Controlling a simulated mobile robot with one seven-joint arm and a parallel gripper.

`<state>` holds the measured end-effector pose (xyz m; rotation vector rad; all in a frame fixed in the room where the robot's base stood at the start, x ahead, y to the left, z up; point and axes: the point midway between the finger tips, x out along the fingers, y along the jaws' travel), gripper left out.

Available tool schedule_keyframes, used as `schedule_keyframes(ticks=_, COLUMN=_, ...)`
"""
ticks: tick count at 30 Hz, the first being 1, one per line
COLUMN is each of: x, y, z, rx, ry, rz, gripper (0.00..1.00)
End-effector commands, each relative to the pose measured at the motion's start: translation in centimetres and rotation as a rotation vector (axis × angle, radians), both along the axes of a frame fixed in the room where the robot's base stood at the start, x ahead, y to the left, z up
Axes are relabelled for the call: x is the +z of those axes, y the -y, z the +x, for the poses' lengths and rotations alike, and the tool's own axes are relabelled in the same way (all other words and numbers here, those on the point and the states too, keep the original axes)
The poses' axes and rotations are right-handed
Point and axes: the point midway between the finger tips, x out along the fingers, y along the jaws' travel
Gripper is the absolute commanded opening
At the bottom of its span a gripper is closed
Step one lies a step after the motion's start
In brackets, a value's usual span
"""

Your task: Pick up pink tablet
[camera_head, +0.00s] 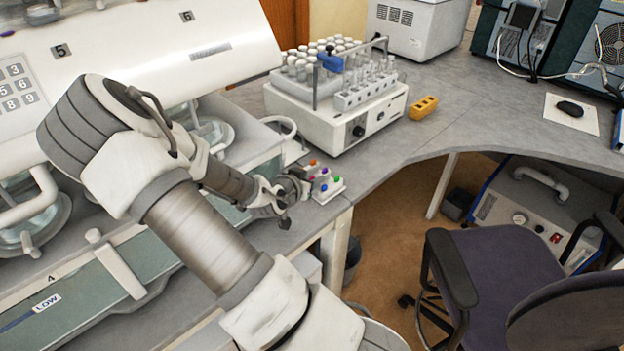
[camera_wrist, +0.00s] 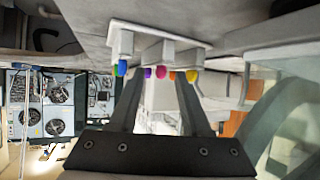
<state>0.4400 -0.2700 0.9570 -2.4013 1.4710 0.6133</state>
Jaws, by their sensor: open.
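The pink tablet (camera_wrist: 161,72) shows in the wrist view on the pale stepped holder (camera_wrist: 185,40). It sits between a purple tablet (camera_wrist: 148,73) and an orange one (camera_wrist: 172,76). In the head view I cannot clearly pick out the pink tablet, and my gripper (camera_head: 297,198) partly covers the left side of the holder (camera_head: 329,193). My gripper also shows in the wrist view (camera_wrist: 158,84), open and empty. Its fingers point toward the holder, with the pink tablet in line between them. I cannot tell how far the tips are from it.
Green (camera_wrist: 122,68), blue (camera_wrist: 115,70) and yellow (camera_wrist: 192,76) tablets are also on the holder. A white vial machine (camera_head: 345,125) stands behind it. The large white apparatus (camera_head: 140,45) is at the left. The bench edge and an office chair (camera_head: 500,275) are to the right.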

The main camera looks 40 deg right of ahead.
Motion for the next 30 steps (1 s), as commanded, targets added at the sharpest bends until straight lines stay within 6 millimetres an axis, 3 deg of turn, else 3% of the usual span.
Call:
schedule_keyframes(ticks=6, x=-0.02, y=0.01, z=0.01, rx=0.0, ry=0.0, rz=0.0, gripper=0.46)
schedule_keyframes(ticks=14, x=0.0, y=0.0, z=-0.01, rx=0.0, ry=0.0, rz=0.0, gripper=0.0)
schedule_keyframes(ticks=30, x=-0.03, y=-0.02, z=-0.02, rx=0.0, ry=-0.001, rz=0.0, gripper=0.0)
